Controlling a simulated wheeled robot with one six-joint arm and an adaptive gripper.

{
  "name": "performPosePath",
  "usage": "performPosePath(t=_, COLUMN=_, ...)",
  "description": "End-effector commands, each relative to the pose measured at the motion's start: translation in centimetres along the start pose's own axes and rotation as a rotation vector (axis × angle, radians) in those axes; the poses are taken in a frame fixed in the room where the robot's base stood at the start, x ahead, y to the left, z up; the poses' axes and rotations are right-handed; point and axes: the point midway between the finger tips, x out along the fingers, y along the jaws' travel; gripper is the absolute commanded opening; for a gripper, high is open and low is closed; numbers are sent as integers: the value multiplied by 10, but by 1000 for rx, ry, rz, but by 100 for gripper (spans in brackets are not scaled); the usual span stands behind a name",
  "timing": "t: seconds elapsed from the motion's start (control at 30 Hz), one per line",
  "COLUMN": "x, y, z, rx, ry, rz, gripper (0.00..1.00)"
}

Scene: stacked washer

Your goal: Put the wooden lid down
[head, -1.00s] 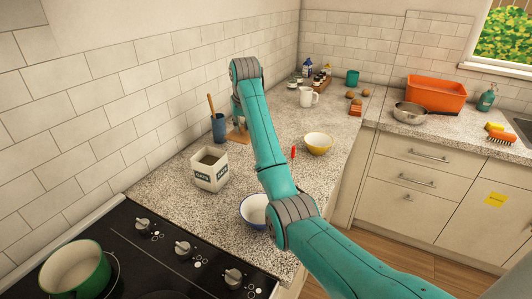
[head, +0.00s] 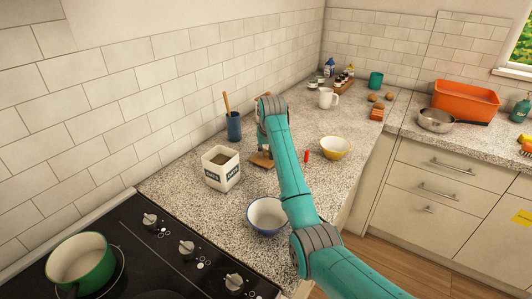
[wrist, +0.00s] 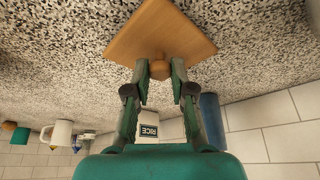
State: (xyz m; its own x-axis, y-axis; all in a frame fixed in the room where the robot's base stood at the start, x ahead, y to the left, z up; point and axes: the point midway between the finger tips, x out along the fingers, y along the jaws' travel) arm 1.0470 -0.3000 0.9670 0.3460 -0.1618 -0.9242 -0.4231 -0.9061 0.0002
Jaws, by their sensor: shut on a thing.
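The square wooden lid (wrist: 160,36) has a round knob (wrist: 160,69). In the wrist view my gripper (wrist: 160,72) is shut on that knob, with a fingertip on each side. The lid also shows in the head view (head: 261,160), partly hidden by my arm. It is over the speckled counter, to the right of the open oats canister (head: 221,168). I cannot tell whether the lid touches the counter. In the head view my arm hides most of the gripper.
The rice canister (wrist: 149,127) and blue utensil crock (head: 234,126) stand behind the lid. The stove (head: 150,262) holds a green pot (head: 80,263).

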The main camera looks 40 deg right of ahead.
Motion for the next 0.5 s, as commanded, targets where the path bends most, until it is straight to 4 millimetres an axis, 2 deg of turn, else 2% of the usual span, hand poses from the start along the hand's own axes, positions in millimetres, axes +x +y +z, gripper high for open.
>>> performPosePath(t=0.1, x=8, y=0, z=3, rx=0, ry=1, rz=0, gripper=0)
performPosePath(t=0.43, x=11, y=0, z=4, rx=0, ry=1, rz=0, gripper=0)
performPosePath(t=0.47, x=11, y=0, z=4, rx=0, ry=1, rz=0, gripper=28)
performPosePath(t=0.5, x=11, y=0, z=4, rx=0, ry=1, rz=0, gripper=38)
